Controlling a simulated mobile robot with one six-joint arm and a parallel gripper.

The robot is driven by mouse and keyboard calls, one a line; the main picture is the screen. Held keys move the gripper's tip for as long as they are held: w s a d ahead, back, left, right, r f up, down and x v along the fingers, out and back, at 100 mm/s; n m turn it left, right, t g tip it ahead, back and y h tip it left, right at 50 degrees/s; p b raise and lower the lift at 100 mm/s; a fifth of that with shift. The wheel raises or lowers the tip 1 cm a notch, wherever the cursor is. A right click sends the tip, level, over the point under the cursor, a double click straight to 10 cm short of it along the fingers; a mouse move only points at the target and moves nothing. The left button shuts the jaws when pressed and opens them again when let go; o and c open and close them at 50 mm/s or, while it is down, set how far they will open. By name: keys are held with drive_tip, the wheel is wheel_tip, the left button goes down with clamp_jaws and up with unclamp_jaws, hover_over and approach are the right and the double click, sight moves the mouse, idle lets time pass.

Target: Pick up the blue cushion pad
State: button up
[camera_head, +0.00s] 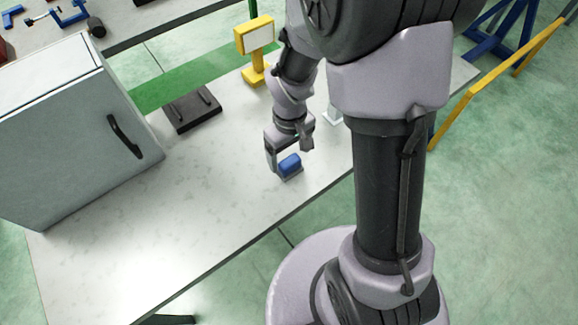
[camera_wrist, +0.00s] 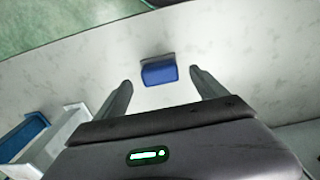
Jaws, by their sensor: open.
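The blue cushion pad (camera_head: 289,164) lies on the light speckled table (camera_head: 180,215), near its front edge. In the head view my gripper (camera_head: 283,170) is right at the pad, with its fingers around or just above it; the exact height is hard to tell. In the wrist view the pad (camera_wrist: 159,71) appears between and a little beyond the two fingertips of my gripper (camera_wrist: 160,80). The fingers are open, with a gap on each side of the pad. Nothing is held.
A grey cabinet (camera_head: 75,130) with a dark handle stands on the table's left. A black plate with handles (camera_head: 193,110) and a yellow stand (camera_head: 255,50) are behind.

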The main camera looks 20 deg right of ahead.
sight(290, 161)
wheel_tip(290, 161, down, 5)
drive_tip(key=shift+w+r+b, duration=0.15)
drive_tip(key=shift+r+b, duration=0.05)
drive_tip(key=shift+b, duration=0.8)
drive_tip(key=shift+r, duration=0.15)
drive_tip(key=shift+c, duration=0.2)
drive_tip(key=c, duration=1.7)
drive_tip(key=shift+r, duration=0.1)
